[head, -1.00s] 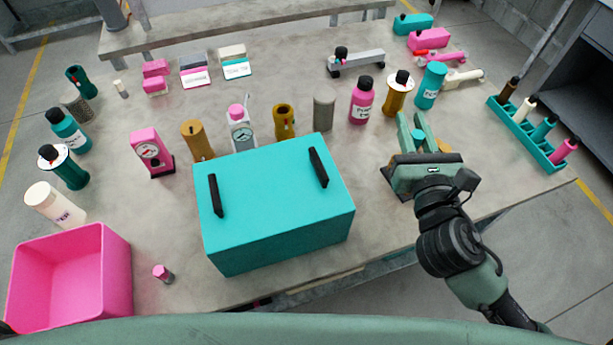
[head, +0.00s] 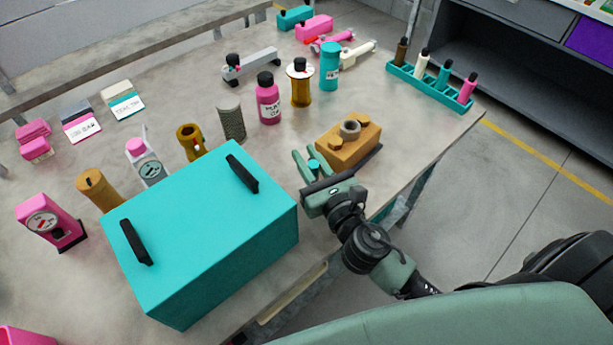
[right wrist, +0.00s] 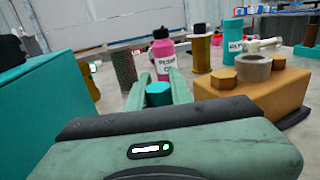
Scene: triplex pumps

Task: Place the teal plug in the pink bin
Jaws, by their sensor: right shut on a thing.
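The teal plug (head: 314,165) is a small teal piece between the fingers of my right gripper (head: 307,162). It also shows in the right wrist view (right wrist: 159,94), where the green fingers are shut on it. The gripper is beside the right side of a large teal box and left of a brown block. The pink bin (head: 22,338) shows only as a corner at the bottom left of the head view. Most of it is out of frame. My left gripper is not in view.
The teal box (head: 205,225) with two black handles stands left of my right gripper. The brown block (head: 350,147) with knobs is close on its right. Bottles and cylinders, such as a pink bottle (head: 268,100), stand beyond. A teal rack (head: 430,86) is at the far right.

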